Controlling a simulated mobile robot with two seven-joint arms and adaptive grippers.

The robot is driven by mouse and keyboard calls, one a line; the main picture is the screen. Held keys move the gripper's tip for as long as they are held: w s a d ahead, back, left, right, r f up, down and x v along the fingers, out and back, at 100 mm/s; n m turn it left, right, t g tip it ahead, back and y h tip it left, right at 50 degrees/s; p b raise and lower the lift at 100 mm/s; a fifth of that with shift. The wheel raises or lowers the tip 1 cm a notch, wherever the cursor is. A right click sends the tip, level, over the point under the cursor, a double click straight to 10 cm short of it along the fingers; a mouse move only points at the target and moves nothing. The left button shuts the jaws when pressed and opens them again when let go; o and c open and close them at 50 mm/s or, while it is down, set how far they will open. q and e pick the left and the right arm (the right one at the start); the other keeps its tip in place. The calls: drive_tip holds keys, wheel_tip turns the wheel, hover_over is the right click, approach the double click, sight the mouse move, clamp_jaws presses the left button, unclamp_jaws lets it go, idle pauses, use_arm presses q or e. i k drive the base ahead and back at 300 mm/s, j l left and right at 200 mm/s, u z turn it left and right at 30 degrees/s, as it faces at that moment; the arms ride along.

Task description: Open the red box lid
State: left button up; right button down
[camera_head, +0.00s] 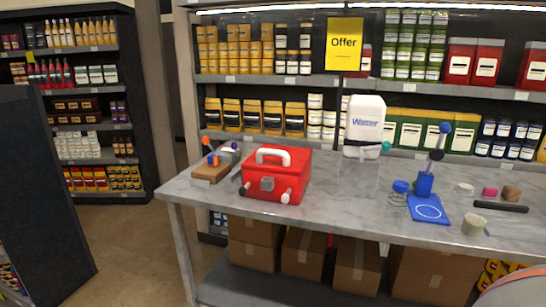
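The red box (276,178) stands on the left part of the grey marble-topped table. Its red lid (293,160) looks shut, and a white handle (272,153) arches over its top. Neither of my grippers shows in the head view. Nothing is touching the box from what I can see.
A wooden block with coloured knobs (212,171) is left of the box. Bare table (335,195) lies between. Stocked shelves stand behind.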

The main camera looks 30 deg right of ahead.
sight(292, 160)
drive_tip(key=i+j, duration=0.2)
drive_tip(key=i, duration=0.2)
drive_tip(key=i+j+z, duration=0.1)
drive_tip(key=i, duration=0.3)
drive_tip(key=i+j, duration=0.3)
drive_tip(key=i, duration=0.15)
